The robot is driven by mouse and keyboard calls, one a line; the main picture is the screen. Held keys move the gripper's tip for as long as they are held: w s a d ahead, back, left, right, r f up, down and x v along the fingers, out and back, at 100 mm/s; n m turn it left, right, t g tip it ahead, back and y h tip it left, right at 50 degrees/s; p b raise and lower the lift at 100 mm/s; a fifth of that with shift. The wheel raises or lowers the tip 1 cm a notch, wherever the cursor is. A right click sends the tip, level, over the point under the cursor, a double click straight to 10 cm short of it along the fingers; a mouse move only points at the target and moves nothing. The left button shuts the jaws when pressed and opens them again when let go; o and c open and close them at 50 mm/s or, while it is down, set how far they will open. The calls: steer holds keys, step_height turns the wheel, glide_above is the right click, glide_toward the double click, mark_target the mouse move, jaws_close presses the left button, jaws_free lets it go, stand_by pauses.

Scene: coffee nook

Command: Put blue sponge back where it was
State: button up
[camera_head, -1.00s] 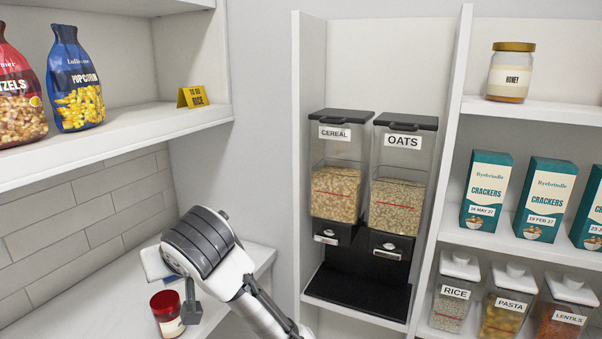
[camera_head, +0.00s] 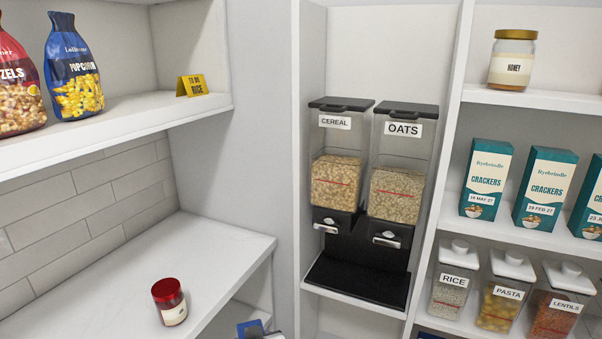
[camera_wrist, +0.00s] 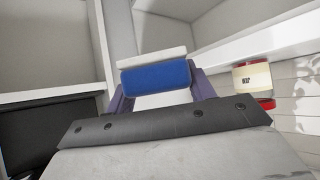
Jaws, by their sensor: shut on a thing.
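The blue sponge (camera_wrist: 157,77) has a blue body and a white layer on one side. In the wrist view it sits between the two fingers of my gripper (camera_wrist: 161,88), which is shut on it. In the head view a blue piece (camera_head: 251,328), which looks like the sponge, shows at the bottom edge, beside the counter's front edge. Most of my gripper is out of that view. The sponge looks clear of any surface in the wrist view.
A red-lidded jar (camera_head: 169,302) stands on the white counter (camera_head: 215,255); a jar (camera_wrist: 252,78) also shows in the wrist view. Cereal and oats dispensers (camera_head: 338,185) stand on a black base. Crackers boxes (camera_head: 486,186) and labelled containers (camera_head: 454,291) fill the right shelves.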

steer(key=d+f+m+h, duration=0.1)
steer(key=d+f, duration=0.2)
steer(key=f, duration=0.5)
steer(key=w+d+f+m+h, duration=0.1)
steer(key=d+f, duration=0.3)
steer(key=f, duration=0.4)
steer(key=d+f+m+h, duration=0.1)
steer(key=d+f, duration=0.2)
steer(key=f, duration=0.6)
steer(key=shift+w+d, duration=0.15)
steer(key=shift+f, duration=0.2)
steer(key=shift+w+r, duration=0.1)
steer(key=shift+r, duration=0.15)
step_height(320, 180, down, 9)
steer(key=b, duration=0.9)
steer(key=shift+f+m+t, duration=0.15)
steer(key=shift+m+t, duration=0.15)
steer(key=shift+w+d, duration=0.1)
steer(key=shift+d, duration=0.05)
